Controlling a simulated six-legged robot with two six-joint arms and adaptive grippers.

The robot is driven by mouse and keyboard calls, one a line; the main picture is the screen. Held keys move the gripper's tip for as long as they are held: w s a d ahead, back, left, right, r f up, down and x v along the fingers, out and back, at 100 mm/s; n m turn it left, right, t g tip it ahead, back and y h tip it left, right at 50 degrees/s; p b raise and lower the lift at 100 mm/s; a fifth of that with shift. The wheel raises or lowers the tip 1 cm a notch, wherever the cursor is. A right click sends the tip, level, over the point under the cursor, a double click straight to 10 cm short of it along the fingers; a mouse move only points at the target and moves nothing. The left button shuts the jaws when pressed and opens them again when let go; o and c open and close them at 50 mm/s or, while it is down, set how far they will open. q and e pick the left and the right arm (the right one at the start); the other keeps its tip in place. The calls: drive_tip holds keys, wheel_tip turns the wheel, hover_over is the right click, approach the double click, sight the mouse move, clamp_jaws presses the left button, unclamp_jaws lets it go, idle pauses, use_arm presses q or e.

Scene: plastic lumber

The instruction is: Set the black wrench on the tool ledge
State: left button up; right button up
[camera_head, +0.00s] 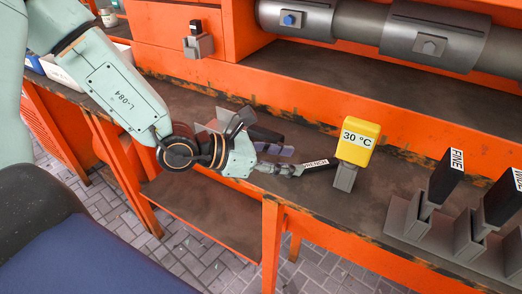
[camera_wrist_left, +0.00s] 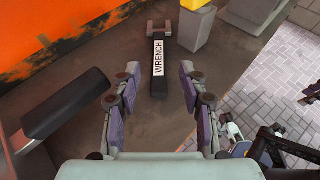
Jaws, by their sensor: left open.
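The black wrench (camera_head: 318,165), with a white WRENCH label, lies flat on a dark, worn orange-edged worktop (camera_head: 345,205). In the left wrist view the wrench (camera_wrist_left: 159,62) points away from me, its grey jaw at the far end. My left gripper (camera_head: 291,160) is open at the label end of the handle. In the left wrist view its fingers (camera_wrist_left: 160,76) stand on either side of the handle, apart from it. I cannot tell which surface is the tool ledge; a dark shelf (camera_head: 310,75) runs behind the worktop. My right gripper is not in view.
A yellow 30 °C block (camera_head: 358,140) on a grey post stands just beyond the wrench. Grey holders with black FINE (camera_head: 446,177) and WIDE (camera_head: 503,198) handles stand at right. A black bar (camera_wrist_left: 68,104) lies left of the gripper. A large grey pipe (camera_head: 400,30) runs above.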

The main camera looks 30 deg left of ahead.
use_arm(q)
drive_tip(key=shift+p+v, duration=1.1)
drive_tip(key=shift+v, duration=0.4)
drive_tip(key=shift+p+v, duration=1.1)
drive_tip(key=shift+p, duration=0.15)
drive_tip(key=shift+s+a+r, duration=0.1)
drive_tip(key=shift+r, duration=0.05)
drive_tip(key=shift+o, duration=0.3)
drive_tip(key=shift+p, duration=0.35)
